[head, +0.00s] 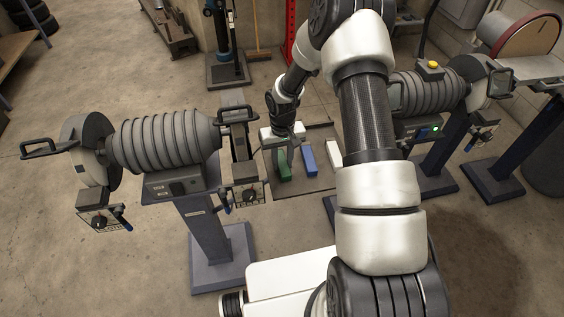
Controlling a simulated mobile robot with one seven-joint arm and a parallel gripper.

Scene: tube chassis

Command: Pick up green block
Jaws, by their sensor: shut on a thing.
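The green block (284,171) is a long bar lying on a dark flat board or mat (305,184) in the middle of the head view. My gripper (284,152) comes down from above at the end of my arm. Its fingers are shut on the green block near its far end. The block looks low, at the level of the board. I cannot tell whether it touches the surface. The fingers hide part of the block.
A blue block (307,158) and a white block (334,152) lie to the right of the green one. A grinder (160,140) on a pedestal stands close on the left. Another grinder (435,90) stands on the right, beyond my arm.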

